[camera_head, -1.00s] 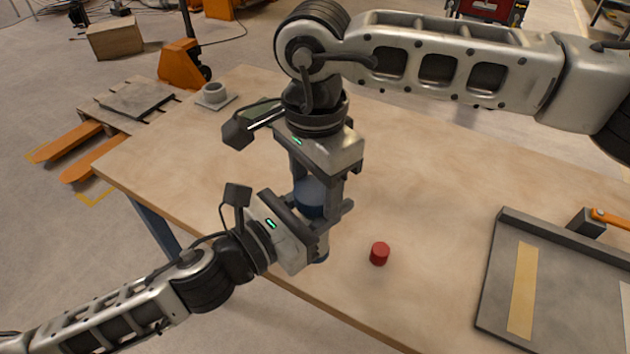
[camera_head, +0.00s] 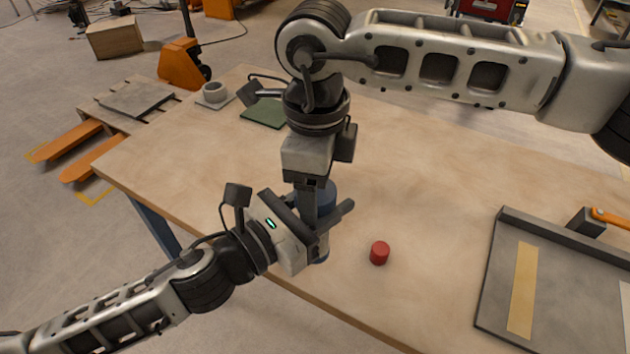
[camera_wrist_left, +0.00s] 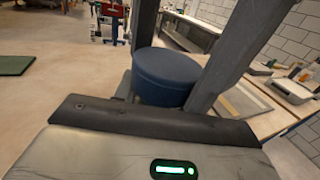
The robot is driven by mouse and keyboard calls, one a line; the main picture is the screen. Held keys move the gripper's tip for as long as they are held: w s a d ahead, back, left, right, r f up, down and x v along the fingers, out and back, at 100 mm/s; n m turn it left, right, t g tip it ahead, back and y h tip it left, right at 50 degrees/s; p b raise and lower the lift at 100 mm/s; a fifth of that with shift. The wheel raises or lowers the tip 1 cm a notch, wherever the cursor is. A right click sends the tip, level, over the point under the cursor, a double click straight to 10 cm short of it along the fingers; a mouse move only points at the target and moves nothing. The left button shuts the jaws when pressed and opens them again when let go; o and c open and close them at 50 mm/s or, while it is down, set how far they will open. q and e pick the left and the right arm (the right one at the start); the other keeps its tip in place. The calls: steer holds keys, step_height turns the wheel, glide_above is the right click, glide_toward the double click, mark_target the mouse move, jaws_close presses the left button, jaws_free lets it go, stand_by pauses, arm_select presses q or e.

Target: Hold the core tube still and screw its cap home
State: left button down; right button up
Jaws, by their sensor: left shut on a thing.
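My left gripper (camera_head: 325,222) reaches in from the left and is shut on the core tube (camera_head: 321,255). The tube stands upright near the table's front edge; the jaws hide most of it, and a bit of its lower end shows. The blue round cap (camera_head: 327,193) sits above the left jaws; it also shows in the left wrist view (camera_wrist_left: 167,74). My right gripper (camera_head: 310,205) points straight down from above. In the left wrist view its two fingers stand on opposite sides of the cap; whether they press on it I cannot tell. The cap's thread is hidden.
A small red cylinder (camera_head: 380,253) stands on the table just right of the tube. A grey tray (camera_head: 492,290) lies at the right. The middle right of the table (camera_head: 430,180) is clear.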

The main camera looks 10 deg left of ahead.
steer(key=shift+s+a, duration=0.15)
steer(key=shift+s, duration=0.15)
steer(key=shift+r, duration=0.1)
step_height(320, 180, up, 4)
steer(key=shift+r, duration=0.2)
steer(key=shift+w, duration=0.1)
stand_by(0.3)
steer(key=n, duration=0.1)
steer(key=r+n, duration=0.1)
steer(key=n, duration=0.3)
steer(key=shift+w+r, duration=0.1)
steer(key=shift+r, duration=0.2)
steer(key=n, duration=0.1)
steer(key=r+n, duration=0.1)
steer(key=n, duration=0.3)
steer(key=shift+r, duration=0.35)
steer(key=shift+f, duration=0.1)
steer(key=shift+f, duration=3.9)
